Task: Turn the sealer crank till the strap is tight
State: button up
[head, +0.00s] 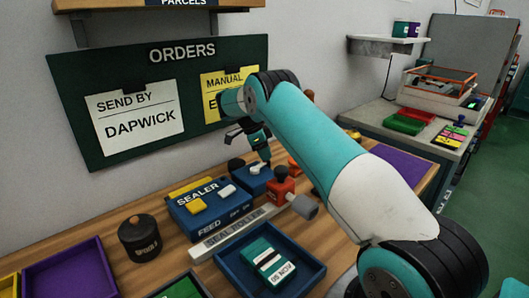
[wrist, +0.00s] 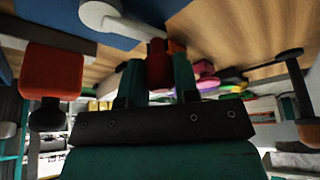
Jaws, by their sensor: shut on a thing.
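The blue sealer (head: 205,212) stands on the wooden bench, with yellow and white parts on top and a FEED label on its front. My gripper (head: 262,160) reaches down over the sealer's far right side. In the wrist view its two teal fingers (wrist: 159,75) are shut on a dark red knob (wrist: 157,60), which looks like the handle of the sealer crank. The rest of the crank is hard to make out in the head view. How tight the strap is cannot be seen.
A red block with a dark knob and grey cylinder (head: 281,187) stands close right of the sealer. A blue tray (head: 307,268) with a teal labelled packet lies in front. A dark lidded pot (head: 140,243) stands left. A wall board (head: 70,110) rises behind.

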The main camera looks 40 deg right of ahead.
jog(key=shift+r, duration=0.1)
jog(key=o, duration=0.9)
